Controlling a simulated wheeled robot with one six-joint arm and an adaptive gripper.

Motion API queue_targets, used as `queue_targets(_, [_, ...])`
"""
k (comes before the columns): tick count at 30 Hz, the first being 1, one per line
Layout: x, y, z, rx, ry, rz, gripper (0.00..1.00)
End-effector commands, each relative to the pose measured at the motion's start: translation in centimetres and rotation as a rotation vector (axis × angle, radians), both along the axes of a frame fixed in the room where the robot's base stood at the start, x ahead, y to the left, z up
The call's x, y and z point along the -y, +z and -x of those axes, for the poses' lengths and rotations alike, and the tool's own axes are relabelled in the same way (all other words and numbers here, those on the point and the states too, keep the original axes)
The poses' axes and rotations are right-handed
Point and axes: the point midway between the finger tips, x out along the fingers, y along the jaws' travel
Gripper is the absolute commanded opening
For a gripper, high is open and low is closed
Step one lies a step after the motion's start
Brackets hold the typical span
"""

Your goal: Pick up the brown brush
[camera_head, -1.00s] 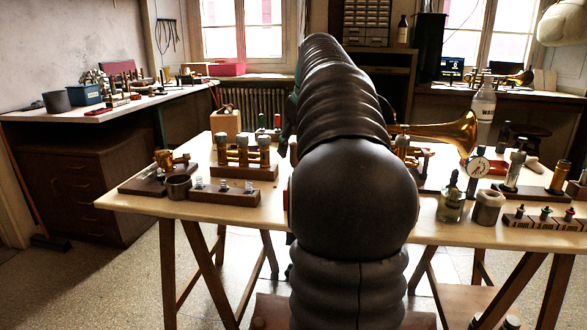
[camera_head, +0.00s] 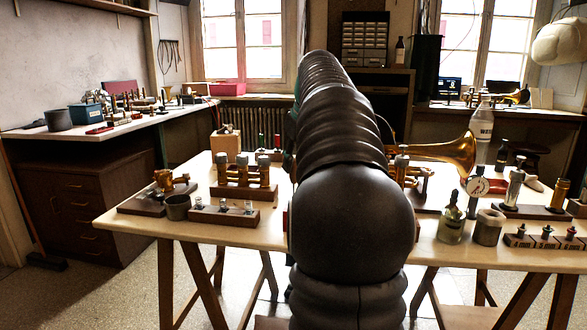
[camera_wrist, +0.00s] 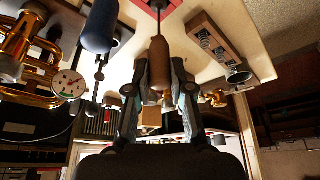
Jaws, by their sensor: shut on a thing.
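The brown brush (camera_wrist: 159,62) shows in the wrist view as a brown handle with a thin metal shaft running toward the top of the picture. My gripper (camera_wrist: 160,68) is shut on the handle, with one dark finger on each side. In the head view my arm hides the gripper and the brush. I cannot tell from these views whether the brush touches anything else.
In the wrist view a blue handle (camera_wrist: 100,25) and a dial gauge (camera_wrist: 69,85) are at left. In the head view a brass horn (camera_head: 445,155) and glass bottle (camera_head: 451,220) stand right of my arm, a valve block (camera_head: 243,175) left.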

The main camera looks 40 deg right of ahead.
Motion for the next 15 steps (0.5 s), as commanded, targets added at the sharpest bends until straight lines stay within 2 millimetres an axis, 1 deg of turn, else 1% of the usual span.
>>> queue_targets(15, [0.1, 5.8, -0.1, 0.001, 0.001, 0.000, 0.00])
